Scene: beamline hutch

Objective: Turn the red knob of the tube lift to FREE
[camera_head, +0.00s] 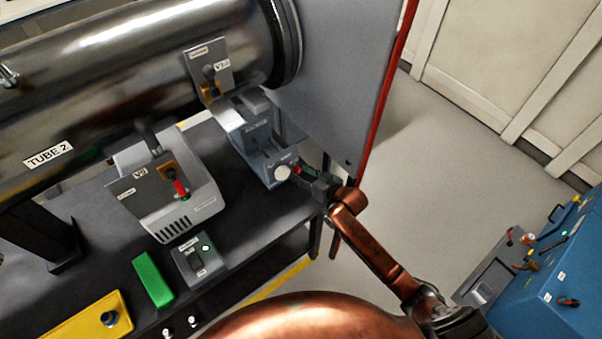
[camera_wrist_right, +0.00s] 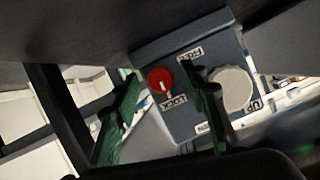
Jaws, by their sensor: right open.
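The tube lift is a grey-blue box (camera_head: 262,160) under the end of the big steel tube; its panel (camera_wrist_right: 188,125) fills the middle of the right wrist view. The red knob (camera_wrist_right: 160,78) is round, with a short white mark on the side towards the LOCK label (camera_wrist_right: 173,102). The FREE label (camera_wrist_right: 190,54) is on another side of it. My right gripper (camera_head: 306,177) is at the lift panel. In the wrist view its open green-padded fingers (camera_wrist_right: 161,88) stand either side of the knob, with gaps visible; contact cannot be told. My left gripper is out of view.
A large pale round knob (camera_wrist_right: 232,88) labelled UP sits close beside the right finger; it also shows in the head view (camera_head: 283,172). A grey plate (camera_head: 335,70) with a red edge hangs behind. The V3 box (camera_head: 165,195) with a red lever stands left on the dark bench.

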